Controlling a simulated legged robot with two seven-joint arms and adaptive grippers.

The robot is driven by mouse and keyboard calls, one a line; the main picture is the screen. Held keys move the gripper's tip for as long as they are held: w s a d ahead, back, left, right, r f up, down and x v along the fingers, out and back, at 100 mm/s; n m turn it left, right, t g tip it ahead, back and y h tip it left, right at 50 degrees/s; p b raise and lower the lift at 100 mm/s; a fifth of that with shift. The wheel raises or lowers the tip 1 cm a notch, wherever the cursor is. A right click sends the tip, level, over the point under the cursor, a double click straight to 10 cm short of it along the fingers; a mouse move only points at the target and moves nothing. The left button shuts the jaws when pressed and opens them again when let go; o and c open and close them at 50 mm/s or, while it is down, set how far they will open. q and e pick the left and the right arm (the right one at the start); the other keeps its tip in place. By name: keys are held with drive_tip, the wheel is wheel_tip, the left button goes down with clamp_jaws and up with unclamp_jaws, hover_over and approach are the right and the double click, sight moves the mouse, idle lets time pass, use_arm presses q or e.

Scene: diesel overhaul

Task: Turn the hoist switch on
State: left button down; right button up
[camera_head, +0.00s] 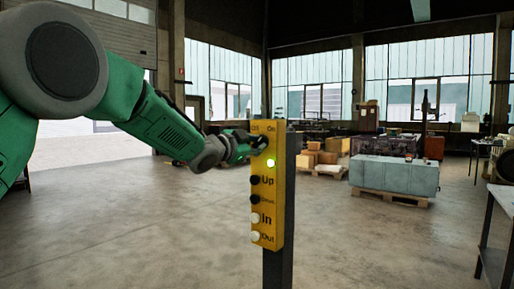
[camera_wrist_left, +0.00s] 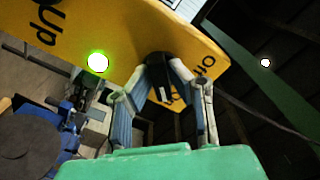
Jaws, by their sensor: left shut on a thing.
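The yellow hoist control box (camera_head: 267,215) stands on a dark post, with the labels Off and On at its top. The black rotary switch (camera_wrist_left: 160,72) sits below those labels. My left gripper (camera_head: 250,145) reaches it from the left in the head view. In the wrist view the two fingers of my left gripper (camera_wrist_left: 165,85) are closed around the switch knob, which they partly hide. A green lamp (camera_head: 271,162) below the switch is lit, and it also glows in the wrist view (camera_wrist_left: 97,62). My right gripper is not in view.
Below the lamp are black Up and Down buttons (camera_head: 255,189) and white In and Out buttons (camera_head: 255,227). A large grey block (camera_head: 395,176) sits on a pallet behind right. A table edge (camera_head: 497,235) shows at far right. The floor around the post is clear.

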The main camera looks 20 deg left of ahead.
use_arm(q)
drive_tip(key=shift+r, duration=0.3)
drive_tip(key=c, duration=1.5)
unclamp_jaws()
drive_tip(key=shift+s, duration=0.1)
drive_tip(key=shift+c, duration=0.2)
drive_tip(key=shift+s+d, duration=0.1)
drive_tip(key=shift+s, duration=0.15)
drive_tip(key=shift+w+f, duration=0.1)
drive_tip(key=shift+f, duration=0.05)
drive_tip(key=v, duration=1.2)
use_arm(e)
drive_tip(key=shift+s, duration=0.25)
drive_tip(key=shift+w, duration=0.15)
